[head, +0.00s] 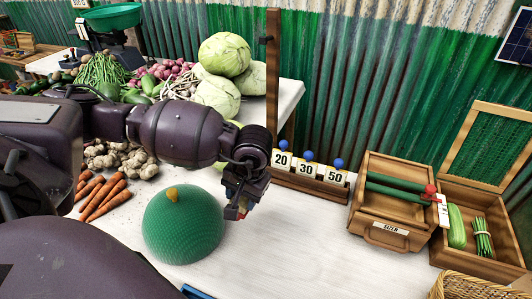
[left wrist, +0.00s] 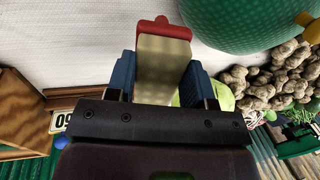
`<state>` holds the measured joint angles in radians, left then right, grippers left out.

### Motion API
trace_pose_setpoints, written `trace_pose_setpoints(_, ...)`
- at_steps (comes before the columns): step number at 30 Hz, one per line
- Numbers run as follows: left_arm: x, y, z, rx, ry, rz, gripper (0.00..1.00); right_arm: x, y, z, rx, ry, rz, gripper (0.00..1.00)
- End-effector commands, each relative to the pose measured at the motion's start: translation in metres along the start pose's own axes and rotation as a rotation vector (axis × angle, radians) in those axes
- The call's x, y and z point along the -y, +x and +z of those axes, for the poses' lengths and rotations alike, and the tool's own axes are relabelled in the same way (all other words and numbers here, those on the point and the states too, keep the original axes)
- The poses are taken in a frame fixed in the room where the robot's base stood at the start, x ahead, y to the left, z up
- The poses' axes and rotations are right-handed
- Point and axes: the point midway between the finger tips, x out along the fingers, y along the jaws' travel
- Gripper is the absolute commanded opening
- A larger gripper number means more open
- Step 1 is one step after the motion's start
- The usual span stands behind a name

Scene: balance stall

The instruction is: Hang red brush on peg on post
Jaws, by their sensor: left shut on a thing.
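My left gripper (head: 241,205) is low over the white table, just right of the green dome. In the left wrist view its two blue fingers (left wrist: 162,80) are shut on the red brush (left wrist: 155,32), which shows a red end and a pale beige block between the fingers. In the head view only a small red bit of it shows at the fingertips; the rest is hidden. The wooden post (head: 273,90) stands upright behind and right of the gripper, apart from it. A short dark peg (head: 265,39) sticks out near its top. My right gripper is not in view.
The green dome (head: 183,225) with a yellow knob is close beside the gripper. Number cards with blue balls (head: 308,170) stand right of the post's foot. A wooden sizer box (head: 392,235) is at the right. Cabbages (head: 225,55) and carrots (head: 100,195) lie left. Front middle table is clear.

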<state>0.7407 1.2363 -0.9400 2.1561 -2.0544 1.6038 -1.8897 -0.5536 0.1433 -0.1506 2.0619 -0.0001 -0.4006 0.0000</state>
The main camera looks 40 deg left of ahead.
Motion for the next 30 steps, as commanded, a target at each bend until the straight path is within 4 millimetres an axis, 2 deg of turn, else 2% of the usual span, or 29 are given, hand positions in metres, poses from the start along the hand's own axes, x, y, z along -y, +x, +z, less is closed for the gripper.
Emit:
trace_pose_setpoints(1, 0.013, 0.008, -0.001, 0.005, -0.007, -0.004, 0.18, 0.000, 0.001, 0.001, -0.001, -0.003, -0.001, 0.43)
trace_pose_setpoints(4, 0.033, 0.013, -0.005, 0.002, 0.000, -0.004, 0.18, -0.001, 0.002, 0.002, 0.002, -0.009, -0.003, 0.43)
trace_pose_setpoints(8, 0.050, 0.008, -0.017, -0.013, 0.046, -0.001, 0.18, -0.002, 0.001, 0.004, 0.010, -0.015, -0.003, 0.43)
trace_pose_setpoints(12, 0.049, -0.003, -0.028, -0.028, 0.114, 0.003, 0.18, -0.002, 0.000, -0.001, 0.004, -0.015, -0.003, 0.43)
trace_pose_setpoints(18, 0.047, -0.003, -0.029, -0.042, 0.185, 0.001, 0.18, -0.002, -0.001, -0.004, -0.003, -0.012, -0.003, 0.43)
trace_pose_setpoints(27, 0.046, -0.002, -0.029, -0.043, 0.191, 0.001, 0.18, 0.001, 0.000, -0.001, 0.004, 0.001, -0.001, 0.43)
trace_pose_setpoints(30, 0.047, -0.002, -0.035, -0.043, 0.189, 0.001, 0.18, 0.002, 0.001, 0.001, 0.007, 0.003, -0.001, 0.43)
